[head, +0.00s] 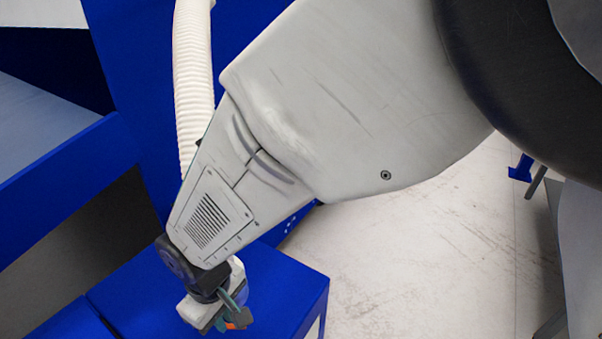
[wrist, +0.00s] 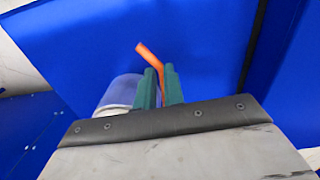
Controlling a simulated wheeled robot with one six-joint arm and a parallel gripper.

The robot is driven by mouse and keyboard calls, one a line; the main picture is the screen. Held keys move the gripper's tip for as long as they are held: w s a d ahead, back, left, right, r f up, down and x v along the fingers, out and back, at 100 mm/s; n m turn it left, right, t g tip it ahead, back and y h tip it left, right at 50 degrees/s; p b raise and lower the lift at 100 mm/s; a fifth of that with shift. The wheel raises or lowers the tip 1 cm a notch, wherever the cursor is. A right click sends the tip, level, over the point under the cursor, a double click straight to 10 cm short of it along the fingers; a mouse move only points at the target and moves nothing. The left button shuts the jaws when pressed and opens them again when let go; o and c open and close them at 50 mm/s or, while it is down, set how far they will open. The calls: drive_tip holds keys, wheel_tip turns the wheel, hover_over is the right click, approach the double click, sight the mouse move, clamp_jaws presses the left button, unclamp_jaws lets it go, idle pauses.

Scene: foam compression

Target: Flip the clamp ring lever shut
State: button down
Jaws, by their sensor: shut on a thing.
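The orange lever (wrist: 148,54) stands out between the green fingertips of my gripper (wrist: 160,78) in the wrist view. The gripper is shut on it, and its upper end sticks out past the fingertips, bent to the left. In the head view my gripper (head: 233,309) is low, left of centre, with only a small bit of orange (head: 238,326) showing. A pale translucent cylinder (wrist: 121,91) is just left of the fingers in the wrist view. The clamp ring itself cannot be made out; my wrist and fingers hide that area.
A white ribbed hose (head: 193,80) hangs down behind my arm. Blue machine panels (head: 135,60) stand at the left and a blue box-like surface (head: 290,285) lies beneath my gripper. The pale floor (head: 420,260) at the right is open.

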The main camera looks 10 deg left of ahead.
drive_tip(key=c, duration=1.5)
unclamp_jaws()
wheel_tip(320, 180, up, 8)
drive_tip(key=shift+f, duration=0.1)
drive_tip(key=shift+s, duration=0.1)
